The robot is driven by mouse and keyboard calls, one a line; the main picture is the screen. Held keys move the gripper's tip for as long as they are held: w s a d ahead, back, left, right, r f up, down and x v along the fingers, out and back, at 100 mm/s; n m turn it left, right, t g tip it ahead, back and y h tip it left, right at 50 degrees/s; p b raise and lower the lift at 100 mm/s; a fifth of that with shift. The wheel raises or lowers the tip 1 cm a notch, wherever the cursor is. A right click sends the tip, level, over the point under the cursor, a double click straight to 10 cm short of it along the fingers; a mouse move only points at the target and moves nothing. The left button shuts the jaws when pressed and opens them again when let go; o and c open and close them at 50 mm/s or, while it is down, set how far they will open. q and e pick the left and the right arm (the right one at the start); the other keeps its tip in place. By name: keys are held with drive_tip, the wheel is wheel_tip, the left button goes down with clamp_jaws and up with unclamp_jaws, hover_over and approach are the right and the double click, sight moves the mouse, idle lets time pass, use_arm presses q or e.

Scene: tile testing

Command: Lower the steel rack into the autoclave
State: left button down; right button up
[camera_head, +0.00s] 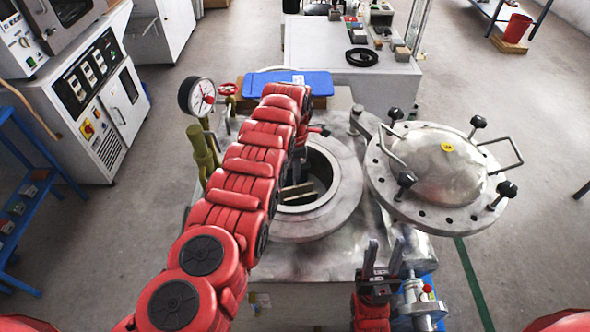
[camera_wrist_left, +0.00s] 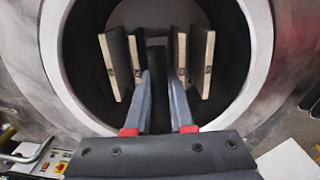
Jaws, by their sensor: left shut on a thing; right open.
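The autoclave (camera_head: 345,195) is a round steel vessel with a wide flange and its mouth uncovered. In the left wrist view, several upright beige tiles (camera_wrist_left: 115,62) stand in pairs either side of my left gripper (camera_wrist_left: 161,80), within the round mouth. My left gripper is shut on a dark central part of the steel rack (camera_wrist_left: 156,52) between the tiles. The rack is mostly hidden; its depth and whether it touches the bottom cannot be told. In the head view my left arm covers much of the mouth. My right gripper (camera_head: 384,257) is open and empty, in front of the autoclave's lid.
The domed lid (camera_head: 438,165) with black knobs is swung aside to the right of the mouth. A pressure gauge (camera_head: 197,97) on a yellow-green valve stands at the left. A blue tray (camera_head: 315,84) lies behind the mouth. A grey bench (camera_head: 330,45) is further back.

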use_arm(q)
drive_tip(key=shift+w+f+b, duration=0.1)
drive_tip(key=shift+f+b, duration=2.9)
drive_tip(key=shift+b, duration=0.1)
drive_tip(key=shift+f+b, duration=0.4)
drive_tip(key=shift+b, duration=0.1)
drive_tip(key=shift+f+b, duration=0.3)
drive_tip(key=shift+b, duration=0.35)
drive_tip(key=shift+f+b, duration=0.1)
drive_tip(key=shift+b, duration=0.2)
drive_tip(key=shift+f, duration=0.1)
drive_tip(key=c, duration=0.7)
unclamp_jaws()
drive_tip(key=shift+s, duration=0.25)
drive_tip(key=shift+f, duration=0.1)
